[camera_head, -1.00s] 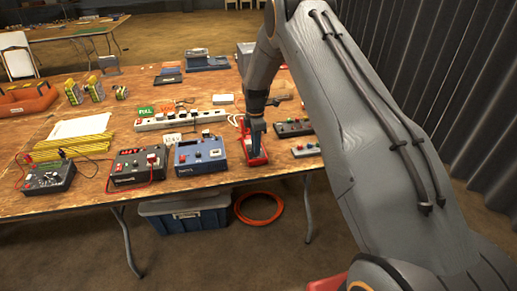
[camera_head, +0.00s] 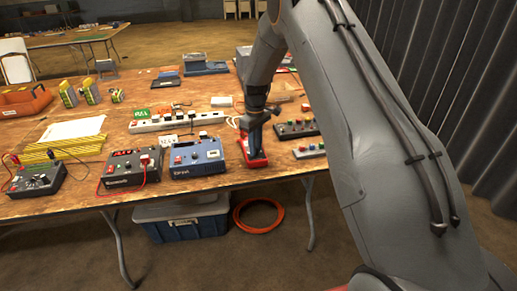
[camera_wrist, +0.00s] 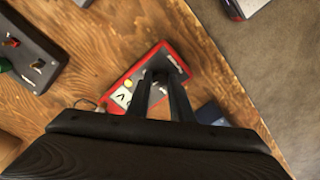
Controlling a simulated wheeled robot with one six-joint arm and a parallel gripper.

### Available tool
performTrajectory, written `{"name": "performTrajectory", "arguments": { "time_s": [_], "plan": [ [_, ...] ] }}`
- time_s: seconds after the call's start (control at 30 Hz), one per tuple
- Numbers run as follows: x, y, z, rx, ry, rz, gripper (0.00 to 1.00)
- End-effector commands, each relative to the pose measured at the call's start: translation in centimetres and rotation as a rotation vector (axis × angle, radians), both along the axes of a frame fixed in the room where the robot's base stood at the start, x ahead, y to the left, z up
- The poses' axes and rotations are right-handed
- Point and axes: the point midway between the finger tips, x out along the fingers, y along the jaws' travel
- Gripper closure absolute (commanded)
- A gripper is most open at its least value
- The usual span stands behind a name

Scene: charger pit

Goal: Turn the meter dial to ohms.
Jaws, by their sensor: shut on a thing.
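The meter is a red-cased device (camera_head: 252,154) near the table's front edge, right of the blue box unit. In the wrist view its red case (camera_wrist: 173,55) lies under my fingers, with a white label and a yellow spot on its face. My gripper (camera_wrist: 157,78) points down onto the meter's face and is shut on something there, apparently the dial. In the head view my gripper (camera_head: 254,136) covers much of the meter. The dial and its pointer are hidden by the fingers, so its setting cannot be read.
A blue unit (camera_head: 197,159) stands close left of the meter, a dark unit with red leads (camera_head: 130,173) beyond it. A power strip (camera_head: 176,122) lies behind. Button boxes (camera_head: 296,128) stand to the right. The table's front edge is close.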

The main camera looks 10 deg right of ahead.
Motion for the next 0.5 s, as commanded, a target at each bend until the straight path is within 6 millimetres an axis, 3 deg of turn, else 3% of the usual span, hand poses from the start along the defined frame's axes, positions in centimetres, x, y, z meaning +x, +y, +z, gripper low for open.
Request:
{"name": "performTrajectory", "arguments": {
  "time_s": [0.5],
  "plan": [
    [0.03,0.0,-0.01,0.0,0.0,-0.482,1.0]
  ]
}}
